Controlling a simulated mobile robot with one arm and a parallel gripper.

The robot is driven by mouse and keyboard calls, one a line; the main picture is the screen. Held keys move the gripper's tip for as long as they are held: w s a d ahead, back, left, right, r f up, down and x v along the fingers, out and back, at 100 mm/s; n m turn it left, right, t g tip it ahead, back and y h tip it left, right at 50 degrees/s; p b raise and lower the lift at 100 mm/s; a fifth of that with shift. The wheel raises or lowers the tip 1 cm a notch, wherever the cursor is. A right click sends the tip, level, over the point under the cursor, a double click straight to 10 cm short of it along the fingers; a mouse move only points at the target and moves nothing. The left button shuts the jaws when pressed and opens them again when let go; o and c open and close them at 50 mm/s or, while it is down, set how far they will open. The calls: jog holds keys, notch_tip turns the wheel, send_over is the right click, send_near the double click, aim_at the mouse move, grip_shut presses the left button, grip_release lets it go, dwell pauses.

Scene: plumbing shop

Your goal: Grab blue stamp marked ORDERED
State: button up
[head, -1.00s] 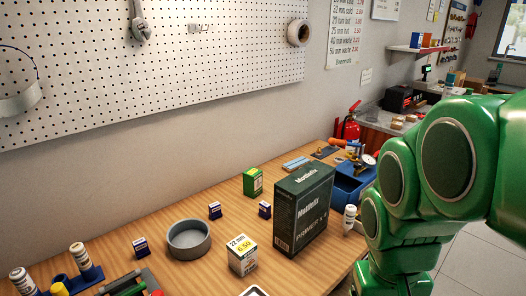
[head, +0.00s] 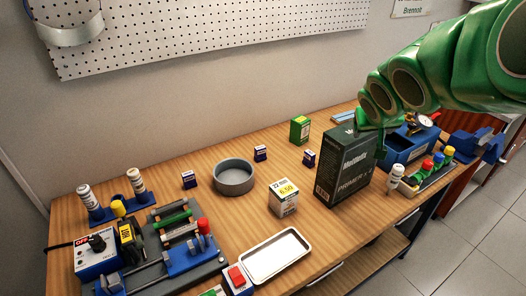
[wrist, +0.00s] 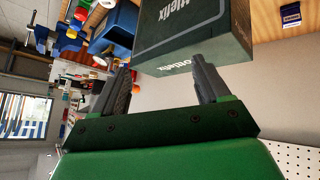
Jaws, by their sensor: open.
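A rack (head: 432,176) at the right end of the bench holds several upright pieces with coloured tops, one of them blue (head: 438,159). It may be the stamp, but no ORDERED marking can be read at this size. My gripper (head: 380,143) is at the black Mastlefix box (head: 345,165), partly hidden by it. In the wrist view my gripper (wrist: 162,70) is open, its two dark fingers apart and empty. The box (wrist: 192,32) lies just beyond the fingertips; whether they touch it I cannot tell.
A blue bin (head: 398,152) stands behind the rack. A white-topped bottle (head: 396,174) stands beside the black box.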

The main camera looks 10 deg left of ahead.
jog(key=w+a+n+t+y, duration=0.3)
jog(key=w+a+y, duration=0.1)
jog(key=w+a, duration=0.8)
jog(key=n+g+y, duration=0.2)
jog(key=n+y, duration=0.2)
jog(key=y, duration=0.2)
send_over(261, 148)
jog(key=s+d, duration=0.3)
notch_tip(261, 148, down, 4)
jog(key=f, duration=1.8)
jog(key=shift+s+d+f, duration=0.1)
jog(key=shift+d, duration=0.1)
jog(key=shift+x, duration=3.75)
jog(key=shift+a, duration=0.1)
jog(key=shift+r, duration=0.2)
jog(key=c, duration=1.1)
